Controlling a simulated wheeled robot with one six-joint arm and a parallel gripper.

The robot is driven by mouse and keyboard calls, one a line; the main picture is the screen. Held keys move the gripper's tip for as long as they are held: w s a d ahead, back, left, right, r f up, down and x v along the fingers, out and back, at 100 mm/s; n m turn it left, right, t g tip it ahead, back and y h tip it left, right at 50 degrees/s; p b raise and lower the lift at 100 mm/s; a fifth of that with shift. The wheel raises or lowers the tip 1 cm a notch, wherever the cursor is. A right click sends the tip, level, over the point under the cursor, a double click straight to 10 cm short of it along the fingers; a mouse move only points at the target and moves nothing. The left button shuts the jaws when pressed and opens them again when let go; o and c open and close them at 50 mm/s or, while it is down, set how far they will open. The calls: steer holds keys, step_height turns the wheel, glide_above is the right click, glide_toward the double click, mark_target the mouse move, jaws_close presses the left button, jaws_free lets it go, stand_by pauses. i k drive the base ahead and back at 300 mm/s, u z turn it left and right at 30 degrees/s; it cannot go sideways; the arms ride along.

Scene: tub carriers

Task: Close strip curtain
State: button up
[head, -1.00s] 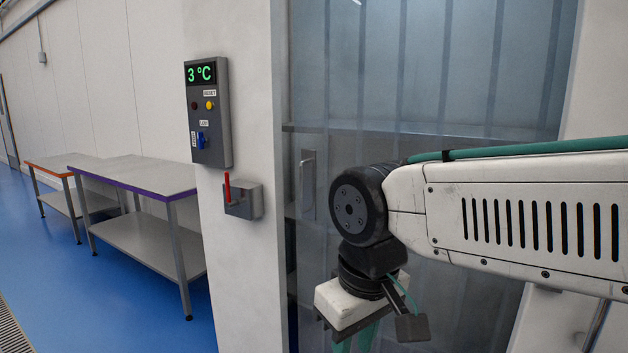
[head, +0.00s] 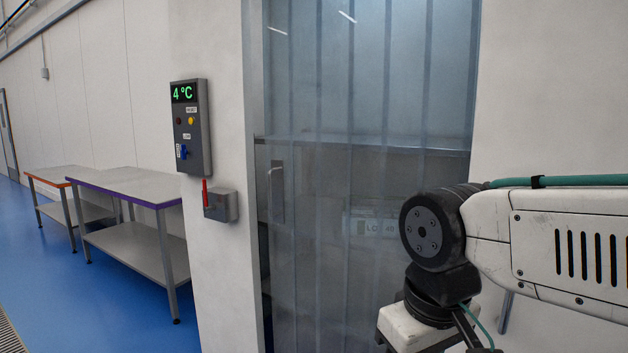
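The strip curtain (head: 345,90) is made of clear bluish overlapping strips and hangs across the doorway, from its left jamb to the white wall at right. Shelving and a label reading roughly "LOT 40" show dimly through it. My arm is at the lower right, in front of the curtain's right edge and the wall.
A grey control box (head: 191,126) reading 4 °C is on the white pillar, with a red-handled switch box (head: 219,203) below it. A purple-edged table (head: 141,188) and an orange-edged table (head: 58,174) stand at left on clear blue floor.

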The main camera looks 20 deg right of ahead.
mark_target(276, 175)
steer(key=z, duration=0.25)
steer(key=i, duration=1.8)
steer(key=u, duration=0.75)
